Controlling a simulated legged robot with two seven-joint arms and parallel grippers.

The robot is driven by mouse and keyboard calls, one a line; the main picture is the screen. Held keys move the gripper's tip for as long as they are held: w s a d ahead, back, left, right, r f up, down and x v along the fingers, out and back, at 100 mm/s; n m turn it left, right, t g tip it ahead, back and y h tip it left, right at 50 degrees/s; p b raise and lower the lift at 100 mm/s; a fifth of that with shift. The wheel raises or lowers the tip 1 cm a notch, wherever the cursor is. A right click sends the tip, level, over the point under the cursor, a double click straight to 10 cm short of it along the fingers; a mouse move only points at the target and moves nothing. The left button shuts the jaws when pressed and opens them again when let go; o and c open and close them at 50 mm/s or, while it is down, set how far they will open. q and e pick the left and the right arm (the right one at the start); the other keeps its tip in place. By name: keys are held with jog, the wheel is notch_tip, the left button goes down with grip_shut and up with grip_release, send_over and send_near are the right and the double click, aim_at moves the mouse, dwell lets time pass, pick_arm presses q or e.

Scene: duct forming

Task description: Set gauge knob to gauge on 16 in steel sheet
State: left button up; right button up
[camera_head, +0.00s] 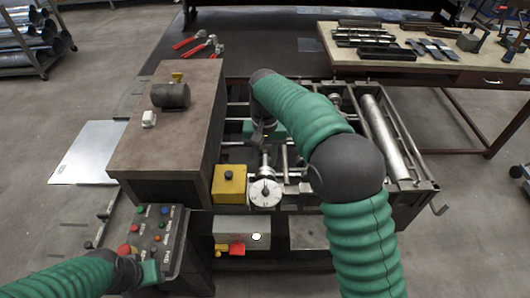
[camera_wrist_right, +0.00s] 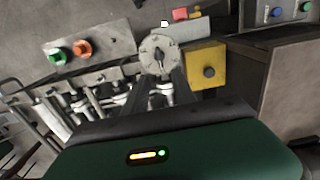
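The gauge knob is a round white dial (camera_head: 265,192) with a dark pointer at its centre, on the front of the machine beside a yellow box. It also shows in the right wrist view (camera_wrist_right: 159,54), with marks around its rim too small to read. My right gripper (camera_head: 264,152) is behind the dial in the head view, partly hidden by my arm. In the wrist view its two dark fingers (camera_wrist_right: 161,74) are apart, reaching toward the dial's edge; contact cannot be told. A flat steel sheet (camera_head: 88,152) lies low at the left. My left gripper (camera_head: 145,270) is by the control panel, its fingers unclear.
The yellow box (camera_head: 229,184) with a black button stands close left of the dial. A button panel (camera_head: 154,238) is at the lower left. A brown block-topped cabinet (camera_head: 150,130) flanks the machine's rollers (camera_head: 385,135). A table with metal parts (camera_head: 440,70) stands at the back right.

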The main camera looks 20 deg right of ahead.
jog(key=shift+w+r, duration=0.1)
jog(key=shift+r, duration=1.9)
